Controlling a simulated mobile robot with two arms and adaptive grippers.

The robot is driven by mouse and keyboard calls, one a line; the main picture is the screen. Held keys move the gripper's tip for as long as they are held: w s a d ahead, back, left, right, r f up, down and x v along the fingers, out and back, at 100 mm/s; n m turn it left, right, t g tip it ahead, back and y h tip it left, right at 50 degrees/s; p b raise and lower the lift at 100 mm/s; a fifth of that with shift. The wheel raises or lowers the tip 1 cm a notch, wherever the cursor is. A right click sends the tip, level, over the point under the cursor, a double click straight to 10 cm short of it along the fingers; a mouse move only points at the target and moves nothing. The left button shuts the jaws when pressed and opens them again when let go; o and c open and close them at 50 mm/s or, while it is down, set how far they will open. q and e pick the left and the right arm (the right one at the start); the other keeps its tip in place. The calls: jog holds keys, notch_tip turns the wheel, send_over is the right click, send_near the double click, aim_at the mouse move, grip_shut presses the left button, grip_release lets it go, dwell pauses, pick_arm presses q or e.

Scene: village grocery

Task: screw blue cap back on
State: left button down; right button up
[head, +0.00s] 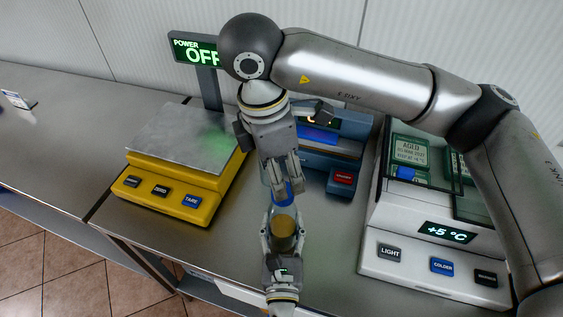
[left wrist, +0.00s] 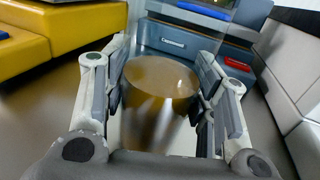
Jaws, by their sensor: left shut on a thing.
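A clear container with amber-brown contents (head: 284,228) stands near the counter's front edge. My left gripper (head: 284,240) is shut on it, with a finger on each side. The left wrist view shows the brown contents (left wrist: 160,90) between the fingers. The blue cap (head: 283,194) is at the container's top end in the head view. My right gripper (head: 287,184) reaches down from above, with its fingertips at the cap. Its fingers partly hide the cap, and I cannot tell whether they grip it or whether the cap is seated.
A yellow scale (head: 175,193) stands at left, its display (head: 200,52) reading OFF. A blue machine (head: 335,160) with a red button is behind the container. A white cooling unit (head: 440,240) showing +5 °C stands at right.

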jog(key=n, duration=0.6)
jog(key=shift+r, duration=0.25)
jog(key=n, duration=0.7)
jog(key=shift+d+r, duration=0.1)
jog(key=shift+r, duration=0.1)
jog(key=n, duration=0.7)
jog(key=shift+r+y, duration=0.25)
jog(key=shift+y, duration=0.05)
jog(key=n, duration=0.7)
jog(key=shift+r, duration=0.25)
jog(key=n, duration=0.4)
jog(key=shift+r, duration=0.1)
jog(key=n, duration=0.5)
jog(key=shift+d+r+y, duration=0.1)
jog(key=shift+r+y, duration=0.1)
jog(key=shift+y, duration=0.1)
jog(key=n, duration=0.5)
jog(key=shift+r+n, duration=0.2)
jog(key=shift+n, duration=0.1)
jog(key=n, duration=0.5)
jog(key=shift+r, duration=0.15)
